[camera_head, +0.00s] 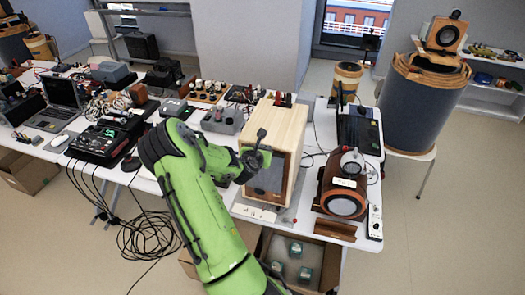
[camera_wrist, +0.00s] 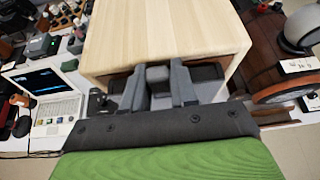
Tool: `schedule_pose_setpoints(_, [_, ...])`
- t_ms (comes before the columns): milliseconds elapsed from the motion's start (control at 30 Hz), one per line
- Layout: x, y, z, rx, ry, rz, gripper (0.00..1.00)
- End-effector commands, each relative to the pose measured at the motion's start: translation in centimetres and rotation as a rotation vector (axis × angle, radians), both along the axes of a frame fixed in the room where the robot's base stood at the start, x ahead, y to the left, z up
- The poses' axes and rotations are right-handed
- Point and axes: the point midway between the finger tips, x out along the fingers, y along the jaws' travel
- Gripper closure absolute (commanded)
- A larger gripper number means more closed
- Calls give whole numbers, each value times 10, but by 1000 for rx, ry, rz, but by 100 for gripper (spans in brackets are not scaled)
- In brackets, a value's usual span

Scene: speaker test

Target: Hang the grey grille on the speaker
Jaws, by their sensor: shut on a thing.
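The speaker (camera_head: 277,124) is a pale wooden box on the white table, its front facing the table's near edge. Its top also fills the upper middle of the wrist view (camera_wrist: 165,35). The grey grille (camera_head: 270,178) is a flat panel at the speaker's front, with a red-brown border showing around it. In the wrist view a grey strip of the grille (camera_wrist: 208,90) shows below the speaker's front top edge. My gripper (camera_wrist: 158,98) is shut on the grille, just in front of the speaker. My arm hides the grille's left part in the head view. I cannot tell whether grille and speaker touch.
A brown wooden speaker (camera_head: 342,184) with a round front stands close on the right. A power strip (camera_head: 374,222) lies beyond it. Electronics crowd the table to the left, including a laptop (camera_head: 62,93). An open cardboard box (camera_head: 296,262) is below the table edge.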

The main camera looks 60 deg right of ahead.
Motion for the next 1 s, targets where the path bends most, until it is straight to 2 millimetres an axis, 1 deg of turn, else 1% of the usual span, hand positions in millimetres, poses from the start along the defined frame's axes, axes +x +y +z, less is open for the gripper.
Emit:
schedule_pose_setpoints(600, [1, -6, 0, -1, 1, 0, 100])
schedule_pose_setpoints(1000, [1, -5, 0, -1, 1, 0, 100])
